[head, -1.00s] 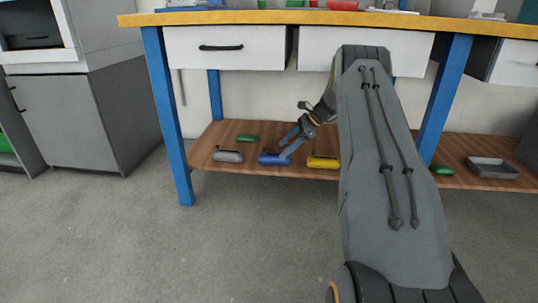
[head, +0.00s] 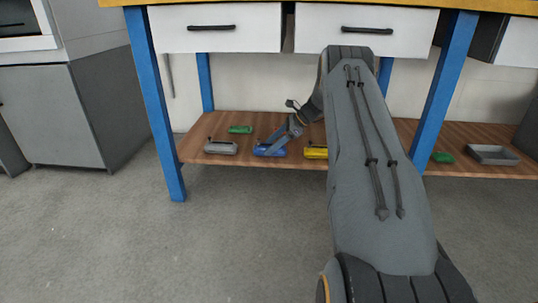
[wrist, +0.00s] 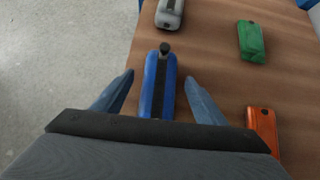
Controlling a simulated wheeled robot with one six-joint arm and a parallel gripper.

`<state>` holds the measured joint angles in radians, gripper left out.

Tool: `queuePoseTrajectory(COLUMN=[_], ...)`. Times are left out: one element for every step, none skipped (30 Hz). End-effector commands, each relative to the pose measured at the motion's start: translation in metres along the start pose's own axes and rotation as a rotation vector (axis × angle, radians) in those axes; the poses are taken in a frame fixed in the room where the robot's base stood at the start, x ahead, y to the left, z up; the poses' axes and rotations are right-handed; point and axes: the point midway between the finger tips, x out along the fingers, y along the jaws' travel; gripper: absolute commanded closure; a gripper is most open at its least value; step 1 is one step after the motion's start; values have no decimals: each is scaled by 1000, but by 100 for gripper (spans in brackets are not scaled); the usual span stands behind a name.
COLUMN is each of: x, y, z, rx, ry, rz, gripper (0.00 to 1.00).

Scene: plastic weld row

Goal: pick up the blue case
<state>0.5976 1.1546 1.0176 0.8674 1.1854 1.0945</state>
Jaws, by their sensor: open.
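The blue case (head: 265,152) lies on the wooden lower shelf, between the grey and yellow cases. In the wrist view the blue case (wrist: 158,84) has a dark strip along its top and a dark knob at its far end. My gripper (wrist: 159,79) is open, with one finger on each side of the case and a gap on both sides. In the head view my gripper (head: 277,143) reaches down to the case and covers part of it. The near end of the case is hidden by my gripper body in the wrist view.
A blue table leg (head: 156,110) and white drawers (head: 213,28) frame the space. A grey tray (head: 492,155) lies at right.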

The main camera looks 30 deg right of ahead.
Motion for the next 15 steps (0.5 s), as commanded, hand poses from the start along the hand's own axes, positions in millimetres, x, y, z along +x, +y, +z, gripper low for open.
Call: queuePoseTrajectory(x=[9,11,13,13,13,13,13,13,12,12,12,12,12,12,12], y=[0,0,0,0,0,0,0,0,0,0,0,0,0,0,0], z=[-1,-1,0,0,0,0,1,1,1,1,1,1,1,1,1], rx=[-1,-1,-1,-1,-1,-1,-1,-1,-1,-1,-1,-1,-1,-1,0], ry=[0,0,0,0,0,0,0,0,0,0,0,0,0,0,0], rz=[2,2,2,2,1,1,1,1,1,1,1,1,1,1,1], gripper=[34,34,34,34,34,34,34,34,34,34,36,43,48,53,60])
